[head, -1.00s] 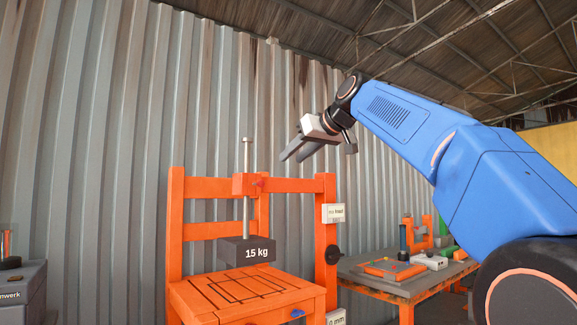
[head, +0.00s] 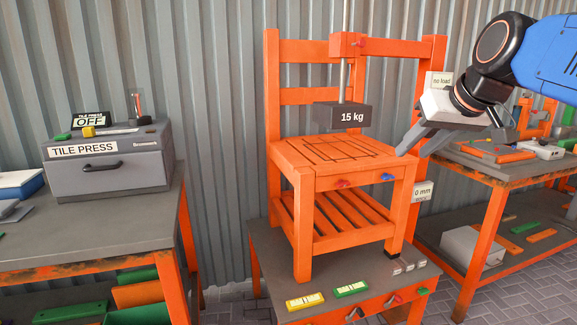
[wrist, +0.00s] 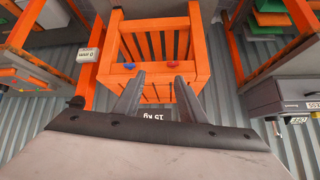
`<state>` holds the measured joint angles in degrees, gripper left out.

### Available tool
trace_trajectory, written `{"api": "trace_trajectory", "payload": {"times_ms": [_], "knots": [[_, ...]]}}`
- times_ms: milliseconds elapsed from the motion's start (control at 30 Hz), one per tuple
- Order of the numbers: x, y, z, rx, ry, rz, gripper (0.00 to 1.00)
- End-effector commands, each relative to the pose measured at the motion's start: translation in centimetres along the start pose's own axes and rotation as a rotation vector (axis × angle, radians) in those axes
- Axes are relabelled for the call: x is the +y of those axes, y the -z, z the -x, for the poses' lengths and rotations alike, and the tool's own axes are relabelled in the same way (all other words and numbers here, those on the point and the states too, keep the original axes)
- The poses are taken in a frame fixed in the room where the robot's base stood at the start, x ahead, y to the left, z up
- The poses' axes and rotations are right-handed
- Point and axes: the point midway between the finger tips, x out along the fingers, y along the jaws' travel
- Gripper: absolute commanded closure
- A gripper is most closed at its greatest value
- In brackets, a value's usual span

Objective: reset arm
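My gripper (head: 424,138) is at the right of the head view, in front of the right side of an orange press stand (head: 300,220). In the wrist view, its two grey fingers (wrist: 157,95) are spread apart with nothing between them. The orange stand (wrist: 150,45) shows beyond them, upside down. My blue arm reaches in from the right edge of the head view.
A black 15 kg weight (head: 343,117) hangs above the stand's slatted top. A grey tile press (head: 110,175) stands on a bench at left. Another orange-legged bench (head: 490,165) with tools is at right. Yellow and green pieces (head: 305,301) lie below the stand.

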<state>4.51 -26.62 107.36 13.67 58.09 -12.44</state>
Motion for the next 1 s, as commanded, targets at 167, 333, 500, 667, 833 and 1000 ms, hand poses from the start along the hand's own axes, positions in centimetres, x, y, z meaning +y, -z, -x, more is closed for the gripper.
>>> {"api": "trace_trajectory", "payload": {"times_ms": [167, 333, 500, 667, 833, 1000], "knots": [[0.2, -11.1, -2.9, -0.107, -0.039, -0.026, 0.63], [0.8, -21.3, -5.3, -0.202, -0.079, -0.041, 0.63], [1.3, -30.0, -7.3, -0.278, -0.115, -0.048, 0.63], [1.8, -34.8, -8.4, -0.318, -0.136, -0.050, 0.63], [1.9, -36.2, -8.7, -0.331, -0.143, -0.051, 0.63], [1.9, -36.2, -8.7, -0.331, -0.143, -0.051, 0.63]]}}
